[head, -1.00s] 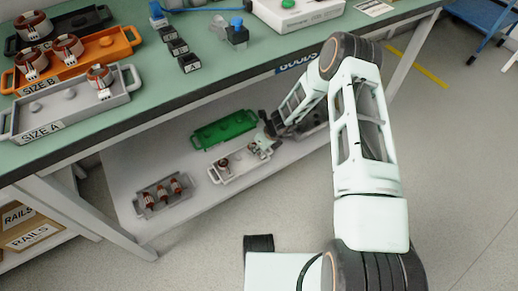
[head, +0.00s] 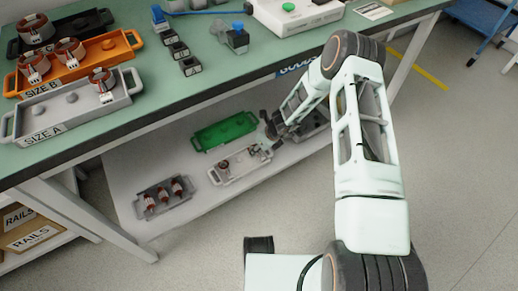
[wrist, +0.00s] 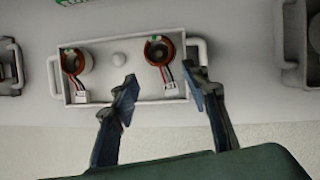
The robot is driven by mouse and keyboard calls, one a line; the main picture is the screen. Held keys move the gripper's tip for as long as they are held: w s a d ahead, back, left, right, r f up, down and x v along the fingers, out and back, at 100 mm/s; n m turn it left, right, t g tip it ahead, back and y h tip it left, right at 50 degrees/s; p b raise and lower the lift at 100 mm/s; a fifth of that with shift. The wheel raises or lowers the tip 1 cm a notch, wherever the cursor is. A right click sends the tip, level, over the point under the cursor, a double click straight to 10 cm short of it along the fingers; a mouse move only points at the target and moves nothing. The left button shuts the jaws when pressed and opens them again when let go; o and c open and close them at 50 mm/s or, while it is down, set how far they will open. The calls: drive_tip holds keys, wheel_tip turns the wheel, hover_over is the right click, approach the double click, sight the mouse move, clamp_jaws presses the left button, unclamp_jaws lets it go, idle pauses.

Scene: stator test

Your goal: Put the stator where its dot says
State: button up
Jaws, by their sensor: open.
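Two copper-and-white stators, the left one (wrist: 75,62) and the right one (wrist: 159,51), sit in a white tray (wrist: 118,60) in the wrist view, each with wires to a white plug.
On the shelf are a green tray (head: 225,131) and a grey tray (head: 163,200) with several stators. On the bench above are a grey SIZE A tray (head: 70,112), an orange SIZE B tray (head: 112,48) and a black tray (head: 78,22), all holding stators. The bench overhangs the shelf.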

drive_tip(key=v, duration=1.1)
drive_tip(key=shift+r, duration=0.15)
idle(0.4)
